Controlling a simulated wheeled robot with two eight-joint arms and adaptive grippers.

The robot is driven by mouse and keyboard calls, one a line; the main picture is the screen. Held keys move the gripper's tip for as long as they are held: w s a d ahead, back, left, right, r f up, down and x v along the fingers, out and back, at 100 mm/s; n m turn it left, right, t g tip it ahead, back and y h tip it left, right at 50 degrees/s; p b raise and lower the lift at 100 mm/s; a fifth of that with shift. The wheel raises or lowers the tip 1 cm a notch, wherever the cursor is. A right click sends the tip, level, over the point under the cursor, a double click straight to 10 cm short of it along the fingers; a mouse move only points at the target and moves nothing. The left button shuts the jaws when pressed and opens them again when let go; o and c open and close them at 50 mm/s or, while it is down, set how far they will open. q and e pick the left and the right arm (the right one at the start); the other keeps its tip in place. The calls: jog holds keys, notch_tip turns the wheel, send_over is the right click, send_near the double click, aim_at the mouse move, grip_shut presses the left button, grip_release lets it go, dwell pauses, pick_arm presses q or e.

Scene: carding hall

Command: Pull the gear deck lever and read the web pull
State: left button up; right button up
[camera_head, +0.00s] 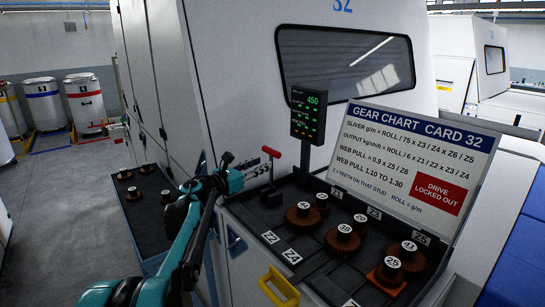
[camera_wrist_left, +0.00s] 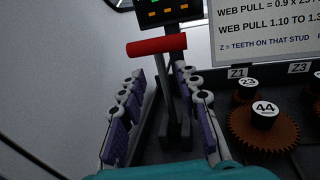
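The gear deck lever (camera_head: 271,153) has a red T-shaped handle on a dark post and stands upright at the left end of the gear deck (camera_head: 236,208). My left gripper (camera_head: 256,167) is just left of the lever. In the left wrist view, the lever's red handle (camera_wrist_left: 157,45) lies ahead of my open left fingers (camera_wrist_left: 162,82), with its post between them; contact cannot be told. The small display (camera_head: 309,113) reads 450 above smaller green lines that I cannot read. The gear chart card (camera_head: 415,150) says web pull = 0.9 x Z5 / Z6, 1.10 to 1.30. My right gripper is out of view.
Several numbered brown gears (camera_head: 338,241) sit on studs right of the lever. A yellow handle (camera_head: 280,286) is on the deck's front. A dark side tray (camera_head: 148,222) holds more gears at left. The white machine (camera_head: 235,60) rises behind. Drums (camera_head: 85,100) stand at far left.

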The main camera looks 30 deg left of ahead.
aim_at(271, 175)
pick_arm(q)
jog(key=w+d, duration=0.1)
jog(key=w, duration=0.5)
jog(key=shift+d, duration=0.15)
grip_shut()
